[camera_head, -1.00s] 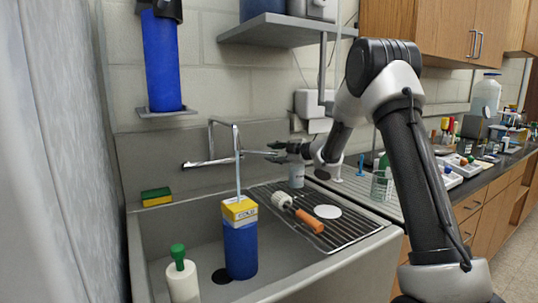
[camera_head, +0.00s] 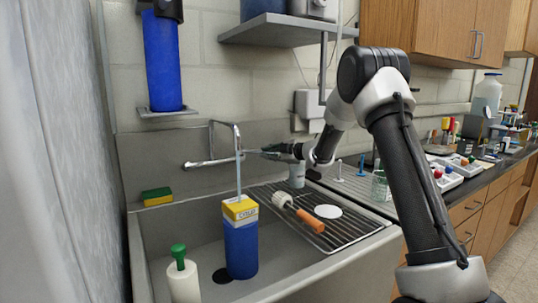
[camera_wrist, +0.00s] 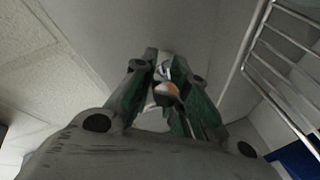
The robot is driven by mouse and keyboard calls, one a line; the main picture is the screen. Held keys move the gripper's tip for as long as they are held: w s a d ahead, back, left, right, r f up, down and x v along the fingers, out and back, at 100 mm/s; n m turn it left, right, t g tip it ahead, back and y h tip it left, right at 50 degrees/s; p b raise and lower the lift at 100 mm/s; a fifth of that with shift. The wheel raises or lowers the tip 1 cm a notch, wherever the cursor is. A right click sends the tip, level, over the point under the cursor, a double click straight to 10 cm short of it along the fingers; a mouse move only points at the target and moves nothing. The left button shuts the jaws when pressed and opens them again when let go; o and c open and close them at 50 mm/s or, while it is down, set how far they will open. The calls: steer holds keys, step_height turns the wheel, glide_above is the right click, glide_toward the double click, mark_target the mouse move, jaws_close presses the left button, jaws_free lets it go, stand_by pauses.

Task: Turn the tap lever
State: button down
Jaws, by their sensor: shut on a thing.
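The tap stands at the back wall of the sink. Its thin spout (camera_head: 238,150) comes up, over and down above a blue bottle. A metal lever (camera_head: 208,163) reaches left from the tap, and a right lever (camera_head: 250,152) reaches toward my gripper. My gripper (camera_head: 266,151) is at the end of this right lever, shut on it; the exact contact is small in the head view. In the wrist view, the green-lined fingers of my gripper (camera_wrist: 172,85) close around a shiny piece with an orange patch, partly hidden by the fingers.
The blue bottle with a yellow top (camera_head: 241,245) and a white bottle with a green top (camera_head: 182,277) stand in the sink. A drying rack (camera_head: 300,236) holds an orange-handled brush (camera_head: 305,218). A sponge (camera_head: 157,196) lies on the left ledge. A shelf (camera_head: 280,28) hangs above.

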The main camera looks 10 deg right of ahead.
steer(key=shift+s, duration=0.1)
steer(key=s+a+m+t+h, duration=0.3)
steer(key=s+a+m+h, duration=0.2)
steer(key=m+h, duration=0.3)
steer(key=shift+a+t+h, duration=0.3)
steer(key=shift+a+h, duration=0.5)
steer(key=shift+h, duration=0.3)
steer(key=shift+f, duration=0.1)
steer(key=c, duration=1.4)
jaws_free()
steer(key=shift+s, duration=0.1)
steer(key=v, duration=1.2)
steer(key=shift+a, duration=0.15)
